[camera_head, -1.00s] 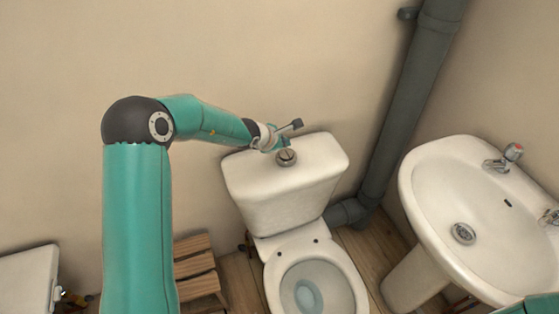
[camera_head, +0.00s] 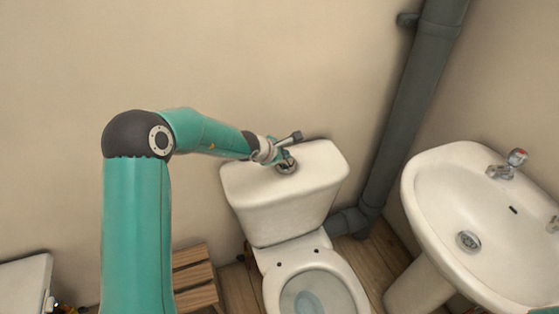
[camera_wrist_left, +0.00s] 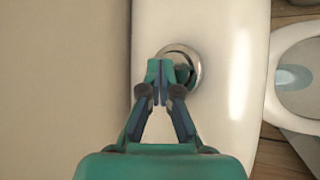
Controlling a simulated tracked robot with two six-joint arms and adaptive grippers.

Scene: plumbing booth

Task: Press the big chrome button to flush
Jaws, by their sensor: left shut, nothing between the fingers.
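The big chrome button (camera_head: 287,167) sits on top of the white toilet cistern (camera_head: 285,203). My left gripper (camera_head: 284,157) is at the button, its fingers over the button's far left part in the head view. In the left wrist view, the shut fingertips (camera_wrist_left: 160,66) overlap the left part of the round chrome button (camera_wrist_left: 190,60). They hold nothing. I cannot tell whether the tips touch the button or hover just above it. My right gripper is not in view.
The toilet bowl (camera_head: 318,275) stands below the cistern. A grey pipe (camera_head: 405,110) runs up the wall to the right, and a white washbasin (camera_head: 470,205) stands at the far right. A wooden slatted stool (camera_head: 195,277) is at lower left.

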